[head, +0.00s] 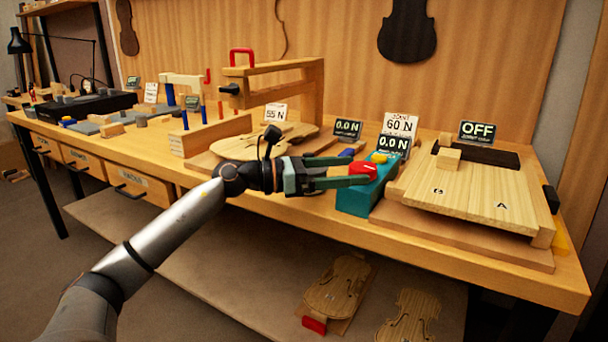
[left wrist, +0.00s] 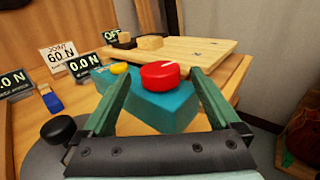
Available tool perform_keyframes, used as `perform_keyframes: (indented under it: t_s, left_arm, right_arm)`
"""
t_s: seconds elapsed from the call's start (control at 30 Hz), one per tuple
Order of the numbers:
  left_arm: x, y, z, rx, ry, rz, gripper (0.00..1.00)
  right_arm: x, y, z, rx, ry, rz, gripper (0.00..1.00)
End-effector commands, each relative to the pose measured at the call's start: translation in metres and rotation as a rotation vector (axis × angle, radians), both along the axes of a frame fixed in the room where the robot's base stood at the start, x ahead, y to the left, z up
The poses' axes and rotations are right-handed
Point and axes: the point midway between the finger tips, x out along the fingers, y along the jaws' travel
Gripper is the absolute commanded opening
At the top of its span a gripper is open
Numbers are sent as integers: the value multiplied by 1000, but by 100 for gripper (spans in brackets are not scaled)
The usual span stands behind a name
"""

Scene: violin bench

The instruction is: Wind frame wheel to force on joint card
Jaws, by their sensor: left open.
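The red wheel (head: 362,168) sits on top of the teal frame block (head: 357,200) at the bench's front edge, with a white mark on its top. In the left wrist view the wheel (left wrist: 160,75) lies ahead, between my spread fingers. My left gripper (head: 350,172) is open around or just short of the wheel; contact cannot be told. The joint card (head: 400,126) reads 60 N and stands behind the block. A display (head: 393,146) in front of it reads 0.0 N. My right gripper is not in view.
Boards marked B and A (head: 480,200) lie right of the block, with a display reading OFF (head: 478,131) behind. Left stand a wooden frame with a red handle (head: 242,55), a 55 N card (head: 275,113) and another 0.0 N display (head: 347,128). Violin bodies (head: 338,288) lie on the lower shelf.

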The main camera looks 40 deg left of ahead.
Motion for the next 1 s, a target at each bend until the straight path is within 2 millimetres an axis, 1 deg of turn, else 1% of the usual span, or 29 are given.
perform_keyframes:
  t_s: [0.03,0.33,0.6,0.8,1.0]
  left_arm:
    - [-5,4,-3,-1,4,1,96]
    - [-35,26,-2,0,1,2,96]
    - [-61,45,1,-2,-1,1,96]
    - [-73,54,1,-1,-1,1,96]
    - [-75,55,1,0,-1,1,96]
  right_arm:
    - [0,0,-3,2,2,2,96]
    - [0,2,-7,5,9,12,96]
    - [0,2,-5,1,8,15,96]
    - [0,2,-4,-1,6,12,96]
    - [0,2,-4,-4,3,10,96]
